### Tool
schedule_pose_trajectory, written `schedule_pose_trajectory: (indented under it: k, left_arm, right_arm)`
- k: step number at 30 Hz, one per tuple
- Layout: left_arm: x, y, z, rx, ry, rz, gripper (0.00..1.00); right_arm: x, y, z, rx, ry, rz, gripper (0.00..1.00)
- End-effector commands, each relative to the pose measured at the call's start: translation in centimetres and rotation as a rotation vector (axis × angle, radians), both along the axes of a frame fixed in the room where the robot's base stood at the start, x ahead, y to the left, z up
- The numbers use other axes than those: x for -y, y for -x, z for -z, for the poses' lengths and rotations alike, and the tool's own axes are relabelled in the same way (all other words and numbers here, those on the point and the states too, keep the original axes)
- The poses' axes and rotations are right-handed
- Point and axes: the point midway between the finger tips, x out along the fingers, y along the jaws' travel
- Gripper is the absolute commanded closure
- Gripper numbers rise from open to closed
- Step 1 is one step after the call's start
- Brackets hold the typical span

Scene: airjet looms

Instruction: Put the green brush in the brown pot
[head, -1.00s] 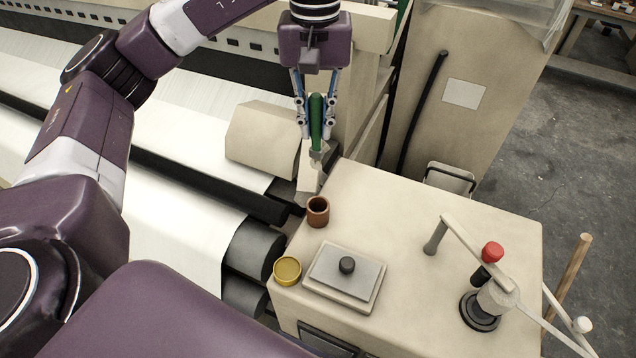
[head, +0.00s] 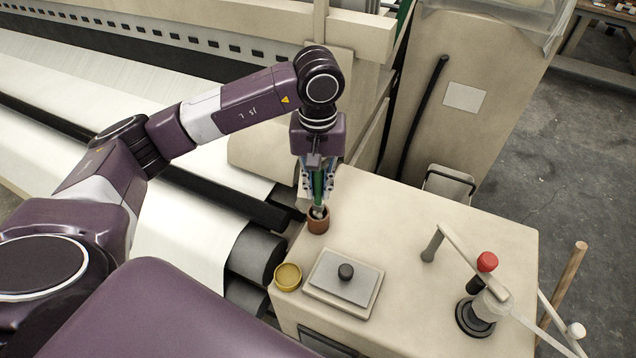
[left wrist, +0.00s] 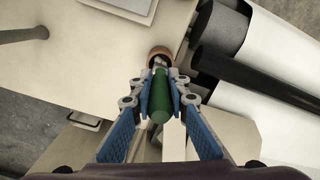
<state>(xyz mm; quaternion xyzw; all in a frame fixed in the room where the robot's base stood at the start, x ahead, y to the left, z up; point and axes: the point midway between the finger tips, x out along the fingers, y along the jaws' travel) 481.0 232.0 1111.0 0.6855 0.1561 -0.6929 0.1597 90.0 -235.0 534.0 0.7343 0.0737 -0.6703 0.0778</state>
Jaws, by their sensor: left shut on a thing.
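The green brush (head: 318,186) is upright in my left gripper (head: 318,192), which is shut on its green handle. The handle also shows between the blue fingers in the left wrist view (left wrist: 160,98). The brush's pale lower end is at the mouth of the brown pot (head: 318,224), and its tip is hidden by the rim. The pot stands on the cream cabinet top near its left edge; its rim shows beyond the brush in the left wrist view (left wrist: 160,52). I cannot tell how deep the brush sits. My right gripper is not in view.
A yellow round dish (head: 288,277) and a flat grey plate with a black knob (head: 345,271) stand in front of the pot. A lever device with a red knob (head: 487,262) is at the right. Dark loom rollers (head: 258,252) lie left of the cabinet. The middle of the cabinet top is clear.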

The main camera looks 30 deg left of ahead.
Motion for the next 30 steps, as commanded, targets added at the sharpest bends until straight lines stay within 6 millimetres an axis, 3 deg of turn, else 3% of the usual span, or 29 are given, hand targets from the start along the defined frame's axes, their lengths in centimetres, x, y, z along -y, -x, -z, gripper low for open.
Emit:
schedule_pose_trajectory:
  k: [9, 30]
  left_arm:
    - [0.0, 0.0, 0.7, 0.001, 0.000, 0.001, 1.00]
    - [0.0, 0.0, 1.9, 0.000, -0.001, 0.001, 1.00]
  right_arm:
    - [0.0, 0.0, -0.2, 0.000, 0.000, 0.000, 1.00]
    - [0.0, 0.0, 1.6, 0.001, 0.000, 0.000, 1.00]
